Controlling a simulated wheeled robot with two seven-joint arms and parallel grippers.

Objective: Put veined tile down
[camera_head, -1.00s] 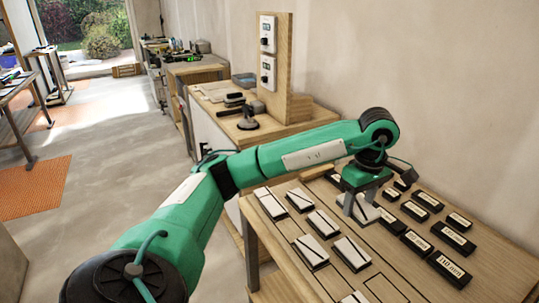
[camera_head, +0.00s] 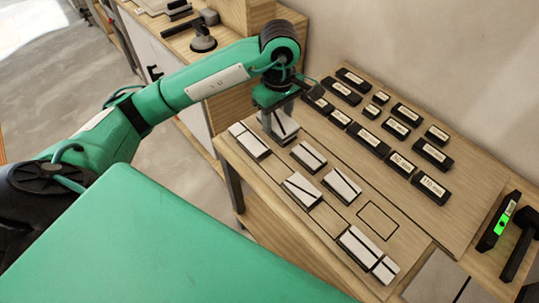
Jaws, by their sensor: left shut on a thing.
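My left gripper (camera_head: 277,115) is over the far left part of the wooden board (camera_head: 345,155), pointing down. It is shut on a veined tile (camera_head: 285,126), white with a dark diagonal line, partly hidden by the fingers. I cannot tell whether the tile touches the board. White tiles with dark lines lie close by: one to the left (camera_head: 250,141), one to the right (camera_head: 308,156). Two more lie nearer (camera_head: 302,189) (camera_head: 341,185). A tile (camera_head: 357,246) and a smaller piece (camera_head: 385,269) lie near the front edge. My right gripper is out of view.
An empty dark outline (camera_head: 377,221) is drawn on the board. Several black blocks with white labels (camera_head: 401,164) stand at the back and right. A black device with a green light (camera_head: 499,226) stands at the far right. A wall rises behind.

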